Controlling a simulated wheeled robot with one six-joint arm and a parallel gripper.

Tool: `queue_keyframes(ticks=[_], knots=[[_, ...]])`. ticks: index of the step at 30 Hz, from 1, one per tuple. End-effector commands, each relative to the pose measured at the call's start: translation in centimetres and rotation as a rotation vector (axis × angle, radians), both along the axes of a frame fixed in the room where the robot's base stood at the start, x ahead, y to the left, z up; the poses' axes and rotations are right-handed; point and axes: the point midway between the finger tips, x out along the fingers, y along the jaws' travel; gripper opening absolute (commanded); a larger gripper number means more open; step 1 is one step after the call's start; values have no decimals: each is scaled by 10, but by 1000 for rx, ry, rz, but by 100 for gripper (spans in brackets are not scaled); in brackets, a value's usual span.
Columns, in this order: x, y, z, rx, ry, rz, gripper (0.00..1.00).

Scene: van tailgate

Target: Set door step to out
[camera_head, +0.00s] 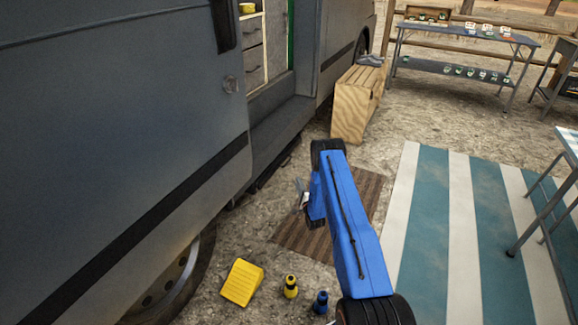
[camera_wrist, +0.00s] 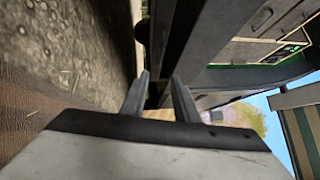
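The grey van (camera_head: 120,110) has an open doorway with a dark sill (camera_head: 283,125). A thin dark edge low under the sill (camera_head: 265,178) looks like the door step, tucked close against the van. My gripper (camera_head: 301,190) is low beside the doorway, to the right of that edge, with a visible gap between them. In the wrist view, the fingers of my gripper (camera_wrist: 160,78) are apart, with nothing clearly held between them. Dark bars along the van's underside (camera_wrist: 183,45) run beyond the fingertips. I cannot tell whether the fingers touch them.
A brown striped mat (camera_head: 290,235) lies under my arm. A wooden crate (camera_head: 352,110) stands beyond the doorway. A striped rug (camera_head: 440,230) lies right.

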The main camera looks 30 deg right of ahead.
Motion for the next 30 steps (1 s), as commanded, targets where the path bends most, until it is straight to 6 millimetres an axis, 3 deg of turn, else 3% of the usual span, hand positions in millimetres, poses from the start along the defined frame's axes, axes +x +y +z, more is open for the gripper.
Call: queue_keyframes(ticks=[5,30], knots=[[17,-2,3,0,-3,1,28],[154,-20,20,-1,-1,1,28]])
